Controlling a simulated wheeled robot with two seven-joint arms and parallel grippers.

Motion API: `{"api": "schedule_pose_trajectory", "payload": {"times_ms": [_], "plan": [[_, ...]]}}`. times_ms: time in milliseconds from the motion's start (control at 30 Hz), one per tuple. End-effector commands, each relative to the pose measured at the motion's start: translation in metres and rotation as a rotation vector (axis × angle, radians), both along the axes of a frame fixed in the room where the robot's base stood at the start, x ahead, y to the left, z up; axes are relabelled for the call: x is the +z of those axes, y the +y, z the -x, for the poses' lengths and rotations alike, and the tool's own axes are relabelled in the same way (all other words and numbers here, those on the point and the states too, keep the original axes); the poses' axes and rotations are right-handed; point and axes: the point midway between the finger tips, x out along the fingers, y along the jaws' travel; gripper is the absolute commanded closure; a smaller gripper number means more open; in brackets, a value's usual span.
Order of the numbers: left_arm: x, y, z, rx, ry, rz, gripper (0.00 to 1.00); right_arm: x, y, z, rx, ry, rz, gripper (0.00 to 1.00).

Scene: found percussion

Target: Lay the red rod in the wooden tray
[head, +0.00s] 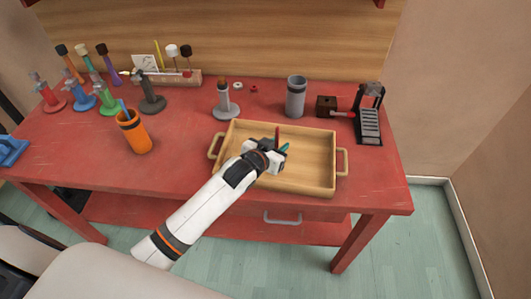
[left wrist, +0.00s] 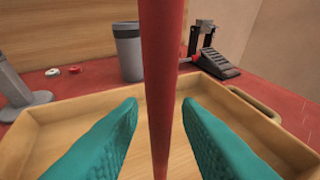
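The red rod (head: 277,133) stands roughly upright at my left gripper (head: 279,149), above the wooden tray (head: 310,186). In the left wrist view the rod (left wrist: 163,90) runs from top to bottom between the two teal fingers of my left gripper (left wrist: 160,105). The fingers flank it closely and appear to hold it, though the contact itself is not clear. The rod's lower end is hidden in the head view. The tray lies on the red table; its floor shows no other object. My right gripper is not in view.
An orange cup (head: 135,135) and several coloured stands are further left.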

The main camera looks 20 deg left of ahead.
Motion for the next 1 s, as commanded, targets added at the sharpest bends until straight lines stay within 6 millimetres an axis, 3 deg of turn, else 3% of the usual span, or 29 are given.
{"api": "schedule_pose_trajectory", "payload": {"times_ms": [300, 467, 1000], "plan": [[0.024, 0.012, 0.060, -0.001, 0.001, -0.001, 0.69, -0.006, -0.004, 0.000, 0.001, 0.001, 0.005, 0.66], [0.032, 0.016, 0.081, -0.001, 0.001, 0.000, 0.69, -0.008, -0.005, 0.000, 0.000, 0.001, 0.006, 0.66], [0.038, 0.018, 0.089, 0.000, 0.000, 0.000, 0.69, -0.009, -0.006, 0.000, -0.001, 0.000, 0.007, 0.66]]}}
